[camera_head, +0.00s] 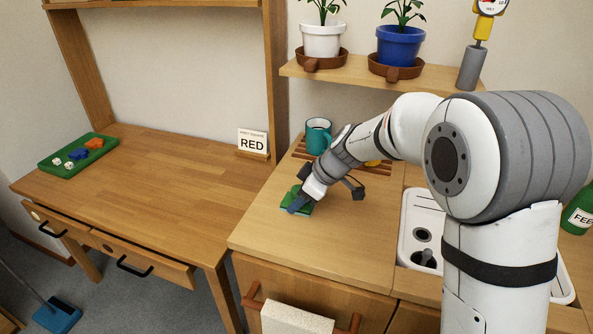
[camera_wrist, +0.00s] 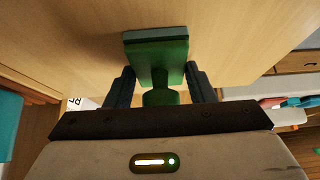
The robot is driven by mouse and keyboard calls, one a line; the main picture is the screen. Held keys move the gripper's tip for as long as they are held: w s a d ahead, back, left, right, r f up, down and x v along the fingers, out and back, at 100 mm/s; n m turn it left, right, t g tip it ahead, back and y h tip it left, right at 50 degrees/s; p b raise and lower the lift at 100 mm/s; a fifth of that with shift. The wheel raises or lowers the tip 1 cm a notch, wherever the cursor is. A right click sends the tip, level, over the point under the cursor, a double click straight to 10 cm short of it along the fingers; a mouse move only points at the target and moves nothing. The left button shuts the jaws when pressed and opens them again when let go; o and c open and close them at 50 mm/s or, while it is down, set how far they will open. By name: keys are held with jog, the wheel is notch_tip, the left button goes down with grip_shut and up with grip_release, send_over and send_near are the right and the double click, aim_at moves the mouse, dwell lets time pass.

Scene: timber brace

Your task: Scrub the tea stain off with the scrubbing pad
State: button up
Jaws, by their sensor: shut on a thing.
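The green scrubbing pad (camera_head: 298,203) is at the left part of the wooden counter. My gripper (camera_head: 300,200) is shut on it and points down at the counter top. In the wrist view the pad (camera_wrist: 157,55) shows a green block with a grey-blue face and a round green knob, and the two dark fingers (camera_wrist: 162,88) are on either side of the knob. The pad's face is at or very near the counter surface; I cannot tell if it touches. No tea stain shows; the pad and my gripper may hide it.
A teal mug (camera_head: 318,136) stands on a slatted wooden rack (camera_head: 365,166) behind my gripper. A white sink (camera_head: 415,212) lies to the right. Potted plants stand on a shelf above. The front counter is clear.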

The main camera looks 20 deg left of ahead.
jog(key=shift+a+r, duration=0.2)
jog(key=shift+a, duration=0.1)
jog(key=shift+d+r+p, duration=0.1)
jog(key=shift+r+p, duration=1.4)
jog(key=shift+r, duration=2.4)
jog(key=shift+f, duration=0.1)
